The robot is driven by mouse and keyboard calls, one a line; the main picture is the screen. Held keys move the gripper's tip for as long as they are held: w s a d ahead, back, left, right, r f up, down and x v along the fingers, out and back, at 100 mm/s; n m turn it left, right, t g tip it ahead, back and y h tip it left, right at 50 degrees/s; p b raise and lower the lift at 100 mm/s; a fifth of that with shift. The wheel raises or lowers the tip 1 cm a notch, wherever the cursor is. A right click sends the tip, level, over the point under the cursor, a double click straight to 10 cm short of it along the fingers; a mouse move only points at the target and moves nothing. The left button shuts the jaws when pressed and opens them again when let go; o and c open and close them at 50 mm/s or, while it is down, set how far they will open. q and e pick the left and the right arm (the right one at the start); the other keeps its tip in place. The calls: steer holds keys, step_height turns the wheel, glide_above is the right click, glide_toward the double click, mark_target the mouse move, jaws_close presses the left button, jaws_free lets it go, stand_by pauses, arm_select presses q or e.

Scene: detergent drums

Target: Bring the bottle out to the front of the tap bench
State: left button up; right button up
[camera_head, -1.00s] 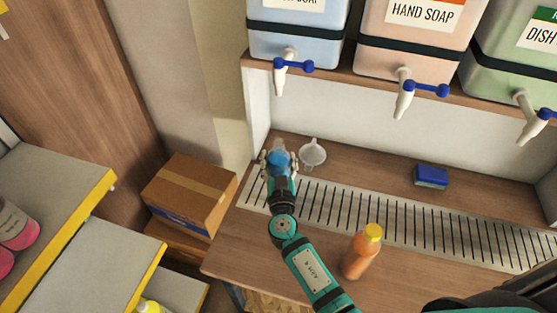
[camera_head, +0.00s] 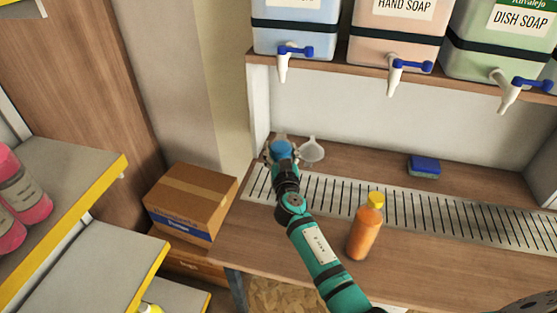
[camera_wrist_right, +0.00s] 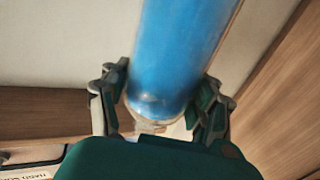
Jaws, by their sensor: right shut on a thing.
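A blue bottle (camera_head: 281,146) is at the back left of the tap bench (camera_head: 280,250), near the left end of the drain grille. My right gripper (camera_head: 282,153) is shut on it. In the right wrist view the bottle (camera_wrist_right: 183,50) is a see-through blue cylinder with a clear end, between the two fingers (camera_wrist_right: 162,108). Whether its base touches the bench is hidden. An orange bottle (camera_head: 365,232) with a yellow cap stands upright at the front of the bench, just right of my right forearm. My left gripper is out of view.
A clear funnel (camera_head: 312,150) is close right of the gripper. A blue sponge (camera_head: 424,166) lies farther right at the back. Soap drums with taps (camera_head: 398,30) stand on a shelf above. A cardboard box (camera_head: 190,203) and shelves (camera_head: 75,185) are left.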

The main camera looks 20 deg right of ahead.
steer(key=shift+s+a+p, duration=0.2)
steer(key=shift+s+p, duration=0.05)
steer(key=shift+p, duration=0.05)
steer(key=shift+s+a+r, duration=0.1)
steer(key=shift+s+a, duration=0.1)
steer(key=shift+s, duration=0.1)
steer(key=shift+s+a, duration=0.2)
steer(key=shift+s, duration=0.05)
steer(key=shift+s+a+p, duration=0.55)
steer(key=shift+s, duration=0.25)
steer(key=shift+s+a, duration=0.2)
steer(key=shift+s, duration=0.1)
steer(key=shift+s+a+r+p, duration=0.1)
steer(key=shift+s+a+p, duration=0.25)
steer(key=shift+s, duration=0.15)
arm_select(q)
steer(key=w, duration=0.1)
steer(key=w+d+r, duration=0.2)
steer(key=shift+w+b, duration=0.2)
steer(key=shift+b, duration=0.1)
arm_select(e)
glide_toward(277, 158)
steer(key=a, duration=0.1)
steer(key=s+a, duration=0.1)
steer(key=a, duration=0.1)
steer(key=s+a, duration=0.1)
steer(key=a, duration=0.1)
steer(key=shift+a, duration=0.1)
